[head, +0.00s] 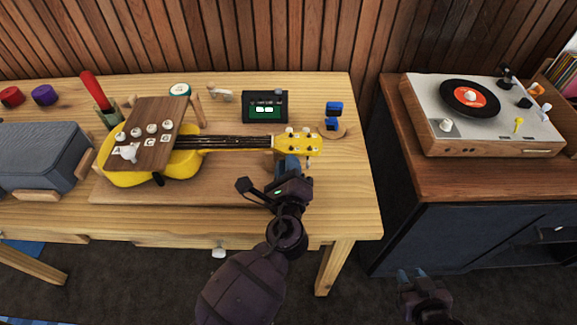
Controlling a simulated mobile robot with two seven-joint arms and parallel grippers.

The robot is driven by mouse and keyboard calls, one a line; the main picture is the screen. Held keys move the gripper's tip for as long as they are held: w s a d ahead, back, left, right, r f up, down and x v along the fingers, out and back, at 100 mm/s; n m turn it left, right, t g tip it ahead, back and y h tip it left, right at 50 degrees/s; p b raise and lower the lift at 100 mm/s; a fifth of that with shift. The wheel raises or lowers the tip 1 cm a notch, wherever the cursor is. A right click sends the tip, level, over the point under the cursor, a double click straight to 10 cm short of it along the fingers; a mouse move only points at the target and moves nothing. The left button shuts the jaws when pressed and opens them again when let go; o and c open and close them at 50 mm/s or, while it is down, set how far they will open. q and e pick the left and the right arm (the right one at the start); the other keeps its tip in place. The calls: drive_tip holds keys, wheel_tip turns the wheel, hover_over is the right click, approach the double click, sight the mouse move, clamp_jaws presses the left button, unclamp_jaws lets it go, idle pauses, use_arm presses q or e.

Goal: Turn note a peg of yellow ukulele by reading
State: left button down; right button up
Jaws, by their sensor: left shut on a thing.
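The yellow ukulele (123,178) lies on the table, body left, its headstock (311,145) to the right with small white pegs along both edges. My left gripper (291,163) is at the lower edge of the headstock, shut on what looks like a tuning peg, mostly hidden by the fingers. A dark device with a lit screen (265,108), seemingly the tuner, stands behind the neck; its reading is too small to make out. My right gripper (414,274) hangs low over the floor at the right, away from the ukulele, open and empty.
A brown wooden board with white knobs (149,140) covers part of the ukulele's body. A blue item on a round wooden base (333,124) stands close right of the headstock. A grey box (38,155) sits left. A record player (478,115) stands on the right cabinet.

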use_arm(q)
drive_tip(key=shift+n, duration=0.3)
idle(0.4)
drive_tip(key=c, duration=1.3)
unclamp_jaws()
drive_tip(key=shift+s, duration=0.1)
drive_tip(key=shift+s, duration=0.25)
drive_tip(key=s, duration=1)
